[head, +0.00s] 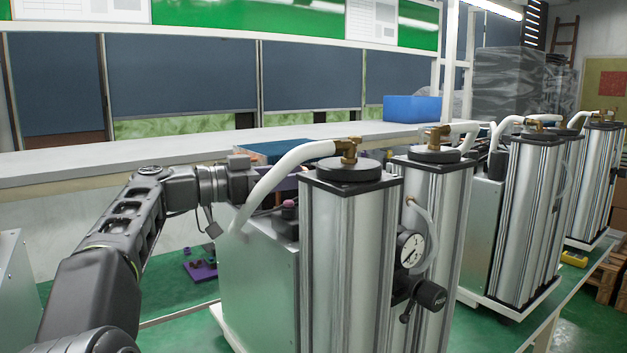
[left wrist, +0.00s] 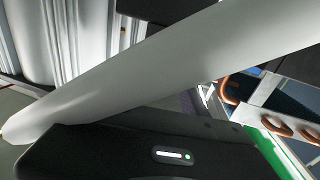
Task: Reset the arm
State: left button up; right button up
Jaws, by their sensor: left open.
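My left arm comes in from the left in the head view. Its wrist and left gripper (head: 242,182) are behind the white hose (head: 272,180) of the nearest sieve column (head: 345,260). The fingertips are hidden by the hose and column, and I see nothing held. The gripper is open. In the left wrist view the white hose (left wrist: 170,70) crosses close in front of the camera, with a dark casing (left wrist: 150,152) with a small lit bar below it. Whether the hose touches the gripper I cannot tell. My right gripper is not in view.
Several silver columns with brass fittings and hoses stand in a row to the right. A pressure gauge (head: 409,249) and black knob (head: 430,295) stick out between the nearest two. A blue bin (head: 412,109) sits on the back shelf (head: 60,164). A purple part (head: 200,270) lies on the green surface.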

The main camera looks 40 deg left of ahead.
pick_arm(q)
jog(key=shift+v, duration=1)
